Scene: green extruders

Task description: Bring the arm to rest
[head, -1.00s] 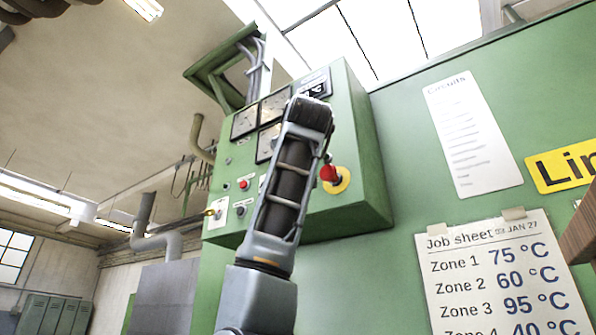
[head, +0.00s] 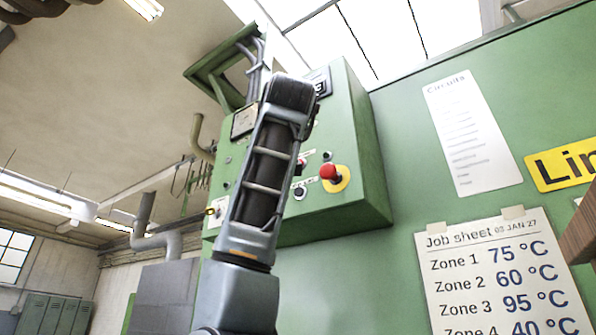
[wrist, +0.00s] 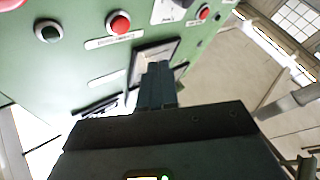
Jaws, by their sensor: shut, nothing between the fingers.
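My arm rises in front of the green control box (head: 355,150) in the head view and hides part of its face. My gripper is hidden behind my arm there. In the wrist view my gripper (wrist: 158,72) shows with its fingers together and nothing between them. It points toward the green panel face (wrist: 75,70), over a dark-framed window on it. I cannot tell whether the fingertips touch the panel.
The box carries a red mushroom button (head: 329,172) on a yellow plate, beside my arm. A red button (wrist: 119,23) and a dark button (wrist: 48,31) show in the wrist view. A job sheet (head: 500,275) and a circuits sheet (head: 472,135) hang on the green wall at right.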

